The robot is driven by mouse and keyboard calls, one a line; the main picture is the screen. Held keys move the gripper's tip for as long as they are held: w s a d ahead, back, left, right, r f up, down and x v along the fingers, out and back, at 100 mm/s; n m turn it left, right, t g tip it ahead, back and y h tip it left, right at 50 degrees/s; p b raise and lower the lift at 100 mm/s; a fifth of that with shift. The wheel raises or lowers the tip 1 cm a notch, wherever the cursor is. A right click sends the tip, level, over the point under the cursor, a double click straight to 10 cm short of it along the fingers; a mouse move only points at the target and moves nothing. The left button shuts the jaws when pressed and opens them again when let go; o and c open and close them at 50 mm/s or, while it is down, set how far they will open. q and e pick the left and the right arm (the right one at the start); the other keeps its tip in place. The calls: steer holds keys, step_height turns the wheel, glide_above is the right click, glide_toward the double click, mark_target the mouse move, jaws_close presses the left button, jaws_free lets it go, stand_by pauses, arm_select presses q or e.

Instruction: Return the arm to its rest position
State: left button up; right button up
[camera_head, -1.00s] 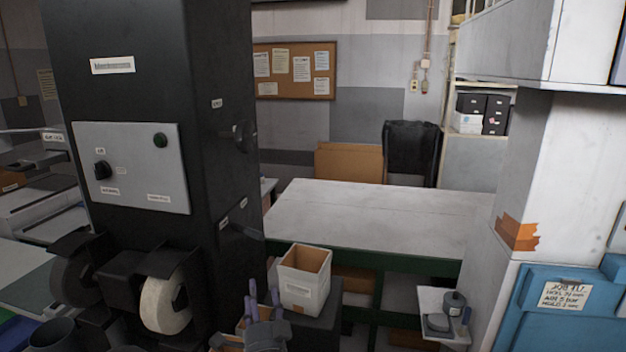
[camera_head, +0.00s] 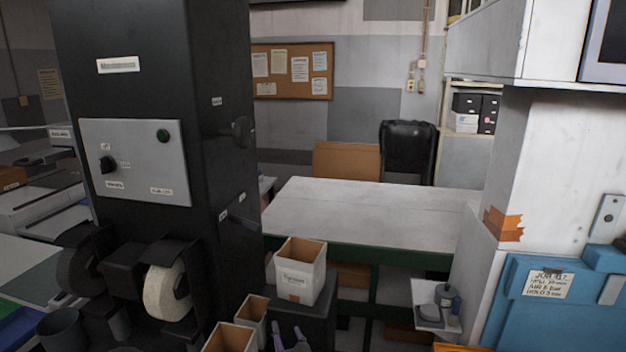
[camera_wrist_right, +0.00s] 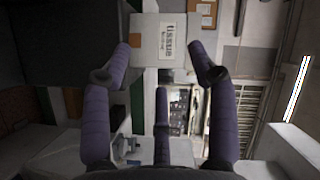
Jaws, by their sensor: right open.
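My right gripper (camera_head: 290,338) shows at the bottom edge of the head view, with only the tips of its purple fingers in sight. In the right wrist view its purple fingers (camera_wrist_right: 160,76) are spread open with nothing between them. A white box with a printed label (camera_wrist_right: 160,40) is beyond the fingertips in that view, apart from them. In the head view a white open-topped box (camera_head: 301,275) stands on a dark stand just behind the gripper. The rest of my right arm is hidden below the frame. My left gripper is not in view.
A black machine column (camera_head: 160,150) with tape rolls (camera_head: 168,293) stands close at left. Smaller open boxes (camera_head: 230,338) are left of the gripper. A white-topped table (camera_head: 370,210) lies behind, mostly bare. A small shelf (camera_head: 438,318) and a blue machine (camera_head: 555,310) are at right.

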steer(key=s+d+f+n+g, duration=0.1)
steer(key=s+d+f+g, duration=0.2)
steer(key=f, duration=0.5)
steer(key=s+d+f+n+g+h, duration=0.1)
steer(key=s+d+f+g, duration=0.2)
steer(key=f, duration=0.5)
steer(key=s+d+f+n+g, duration=0.1)
steer(key=s+d+f, duration=0.1)
steer(key=d+f, duration=0.4)
steer(key=s+d+f+n+g, duration=0.1)
steer(key=s+d+f+g, duration=0.1)
steer(key=s+f+g, duration=0.2)
steer(key=s+d+f+n+g, duration=0.2)
steer(key=s+f, duration=0.8)
steer(key=s, duration=0.9)
steer(key=d+g, duration=0.1)
steer(key=g, duration=0.1)
steer(key=shift+s+g+b, duration=0.2)
steer(key=shift+g+b, duration=0.15)
steer(key=shift+g, duration=0.05)
steer(key=shift+w+a, duration=0.1)
